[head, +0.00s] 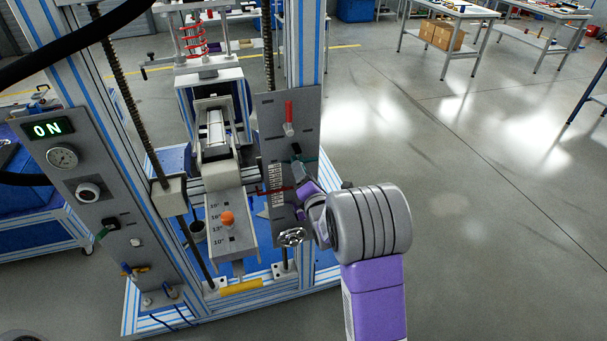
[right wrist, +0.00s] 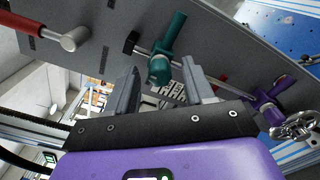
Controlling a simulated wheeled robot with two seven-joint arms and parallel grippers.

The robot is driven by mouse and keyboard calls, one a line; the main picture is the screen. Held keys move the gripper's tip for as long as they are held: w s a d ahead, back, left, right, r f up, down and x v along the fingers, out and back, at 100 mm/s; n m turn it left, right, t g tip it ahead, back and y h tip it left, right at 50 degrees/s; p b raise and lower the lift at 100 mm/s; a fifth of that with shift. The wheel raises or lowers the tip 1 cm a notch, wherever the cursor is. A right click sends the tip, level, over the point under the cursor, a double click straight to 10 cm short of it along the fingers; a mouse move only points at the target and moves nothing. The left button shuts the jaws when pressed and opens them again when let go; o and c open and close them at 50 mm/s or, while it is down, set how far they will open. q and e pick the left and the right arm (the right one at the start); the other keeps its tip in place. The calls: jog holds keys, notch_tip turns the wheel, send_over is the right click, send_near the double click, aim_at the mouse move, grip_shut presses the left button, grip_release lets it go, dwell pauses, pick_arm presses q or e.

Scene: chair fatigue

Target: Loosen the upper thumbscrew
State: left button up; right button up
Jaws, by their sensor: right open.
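The upper thumbscrew (right wrist: 165,50) is teal and sits on a rod along the grey panel in the right wrist view. Its teal also shows in the head view (head: 308,158), mostly hidden by my gripper. A lower, purple thumbscrew (right wrist: 265,103) is farther right on the panel. My right gripper (right wrist: 160,76) is open, with its two grey fingers spread on either side below the teal thumbscrew. Nothing is visibly held, and I cannot tell whether a finger touches it. In the head view the right gripper (head: 299,166) is at the panel. My left gripper is not in view.
The grey panel (head: 270,118) carries a red-handled lever (head: 289,114), also near the wrist view's left edge (right wrist: 25,24). A scale and a handwheel (head: 291,237) are lower down. Free floor lies right of the machine.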

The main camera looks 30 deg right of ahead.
jog(key=p+v, duration=0.1)
jog(key=v, duration=0.6)
jog(key=shift+s, duration=0.2)
jog(key=s+a+f+m+g+y, duration=0.1)
jog(key=s+a+f+m+g, duration=0.2)
jog(key=f, duration=0.5)
jog(key=s+a+f+m+g+y, duration=0.1)
jog(key=a+f+m+g+y, duration=0.2)
jog(key=f+m, duration=0.45)
jog(key=s+a+f+m+g, duration=0.2)
jog(key=a+f+g, duration=0.15)
jog(key=f, duration=0.65)
jog(key=s+a+f+m+g+y, duration=0.2)
jog(key=s+a+f+m+g, duration=0.1)
jog(key=s+a+m, duration=0.3)
jog(key=s+a+f+m+g+y, duration=0.2)
jog(key=s+a+f+m+g, duration=0.2)
jog(key=s, duration=0.6)
jog(key=a+f+m, duration=0.2)
jog(key=a, duration=0.1)
jog(key=shift+a+f+y, duration=0.25)
jog(key=shift+a+y, duration=0.05)
jog(key=shift+a, duration=0.1)
